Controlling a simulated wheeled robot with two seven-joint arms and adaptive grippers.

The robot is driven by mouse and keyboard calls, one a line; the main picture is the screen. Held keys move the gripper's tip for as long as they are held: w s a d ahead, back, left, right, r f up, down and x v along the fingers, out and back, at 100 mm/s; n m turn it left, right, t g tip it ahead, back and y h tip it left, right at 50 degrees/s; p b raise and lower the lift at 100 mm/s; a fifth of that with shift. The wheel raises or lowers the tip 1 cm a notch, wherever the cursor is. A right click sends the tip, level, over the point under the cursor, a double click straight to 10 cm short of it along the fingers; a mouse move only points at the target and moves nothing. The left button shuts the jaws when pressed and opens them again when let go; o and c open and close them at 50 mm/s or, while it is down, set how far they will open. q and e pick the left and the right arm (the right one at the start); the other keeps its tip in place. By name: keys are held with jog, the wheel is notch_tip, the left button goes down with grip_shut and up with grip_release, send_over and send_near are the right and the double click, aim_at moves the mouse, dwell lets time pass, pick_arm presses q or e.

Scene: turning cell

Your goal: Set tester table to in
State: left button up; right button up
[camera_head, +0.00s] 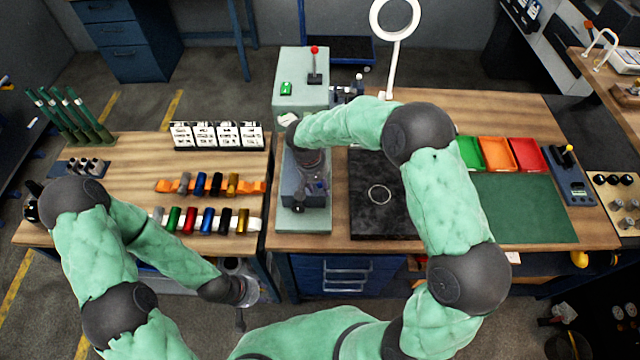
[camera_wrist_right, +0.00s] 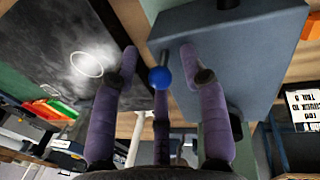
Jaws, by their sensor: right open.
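The tester (camera_head: 303,95) is a pale grey-green machine at the left end of the right-hand bench, with a red-knobbed lever and a green button on top. A blue-grey block (camera_head: 291,190), which looks like its table, sits over the pale base, partly hidden by my right arm. The block (camera_wrist_right: 240,55) fills the right of the wrist view. A blue ball knob (camera_wrist_right: 160,78) shows in front of it, between the spread fingers of my right gripper (camera_wrist_right: 159,52). The gripper is open; contact cannot be told. My left gripper (camera_head: 240,288) hangs low before the left bench, its fingers unclear.
A black plate (camera_head: 375,215) with a ring mark lies right of the tester. Green, orange and red trays (camera_head: 497,154) stand behind a green mat (camera_head: 515,208). A ring lamp (camera_head: 393,50) rises behind. The left bench holds racks of coloured cylinders (camera_head: 205,220).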

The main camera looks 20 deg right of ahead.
jog(key=shift+f, duration=0.25)
grip_shut()
jog(key=w, duration=0.2)
jog(key=w+d+b, duration=0.1)
jog(key=w, duration=0.1)
jog(key=shift+w+d, duration=0.15)
jog(key=shift+w, duration=0.1)
jog(key=shift+r, duration=0.1)
grip_release()
jog(key=shift+w, duration=0.1)
